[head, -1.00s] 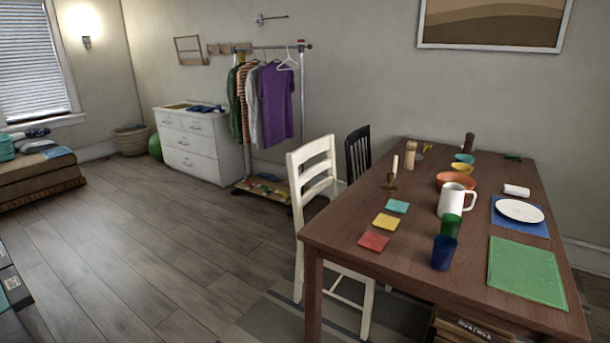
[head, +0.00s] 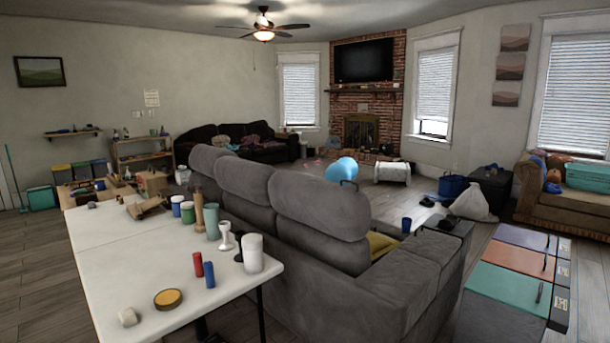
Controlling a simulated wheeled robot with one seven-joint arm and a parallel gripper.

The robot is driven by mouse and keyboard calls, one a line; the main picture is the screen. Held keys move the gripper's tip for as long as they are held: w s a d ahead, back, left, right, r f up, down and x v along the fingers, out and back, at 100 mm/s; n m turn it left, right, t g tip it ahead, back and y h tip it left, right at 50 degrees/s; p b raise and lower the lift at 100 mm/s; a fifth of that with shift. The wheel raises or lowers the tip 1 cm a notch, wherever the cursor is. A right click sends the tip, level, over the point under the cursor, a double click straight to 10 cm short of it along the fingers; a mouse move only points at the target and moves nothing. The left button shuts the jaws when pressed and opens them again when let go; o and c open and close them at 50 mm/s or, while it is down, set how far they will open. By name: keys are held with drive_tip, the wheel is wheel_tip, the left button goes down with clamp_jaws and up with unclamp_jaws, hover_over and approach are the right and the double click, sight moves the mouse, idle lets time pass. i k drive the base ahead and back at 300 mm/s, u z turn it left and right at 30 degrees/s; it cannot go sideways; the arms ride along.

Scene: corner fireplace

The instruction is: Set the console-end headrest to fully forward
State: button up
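A grey sofa (head: 350,290) stands in the middle of the head view with its back towards me. Three grey headrests top its back. The one at the right, near end (head: 320,205) is the closest to the console-like arm (head: 452,226) and looks raised and tilted; its exact setting cannot be told from behind. The middle headrest (head: 242,182) and the far headrest (head: 203,162) stand in line beyond it. The front faces of the headrests are hidden. My gripper is not in view.
A white table (head: 140,265) with several cups, jars and cans stands close behind the sofa, at left. A blue ball (head: 341,170) and a white bag (head: 473,201) are beyond the sofa. Floor at far left is open.

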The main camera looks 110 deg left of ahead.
sight(342, 212)
drive_tip(key=u, duration=2.3)
drive_tip(key=i, duration=2.75)
drive_tip(key=u, duration=1.9)
